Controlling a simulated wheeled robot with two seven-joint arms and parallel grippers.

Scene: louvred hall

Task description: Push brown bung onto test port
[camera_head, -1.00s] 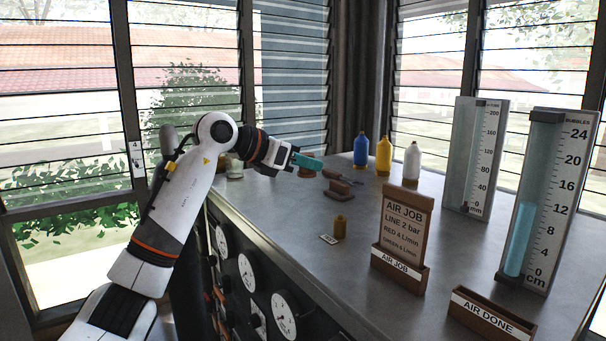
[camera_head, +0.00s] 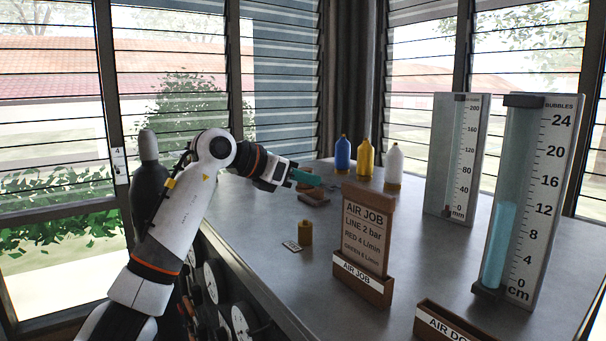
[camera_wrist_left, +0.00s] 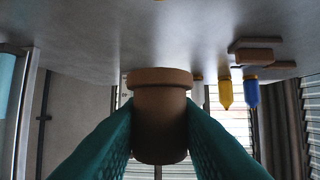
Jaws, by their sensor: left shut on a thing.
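My left gripper (camera_head: 306,179) is shut on the brown bung (camera_wrist_left: 160,120). In the left wrist view the bung sits between the teal fingers, its wider rim past their tips. In the head view the fingers hide most of it. A small brass-brown fitting (camera_head: 305,232), perhaps the test port, stands upright on the grey bench, with a small white tag (camera_head: 292,246) beside it, too small to read. The gripper is behind and above this fitting, apart from it. My right gripper is not in view.
A wooden block (camera_head: 314,199) lies on the bench (camera_head: 430,262) behind the fitting. Blue (camera_head: 342,154), yellow (camera_head: 365,158) and white (camera_head: 393,163) bottles stand at the back. The AIR JOB board (camera_head: 368,235) stands right of the fitting, and two tall gauges (camera_head: 515,205) (camera_head: 462,158) stand further right.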

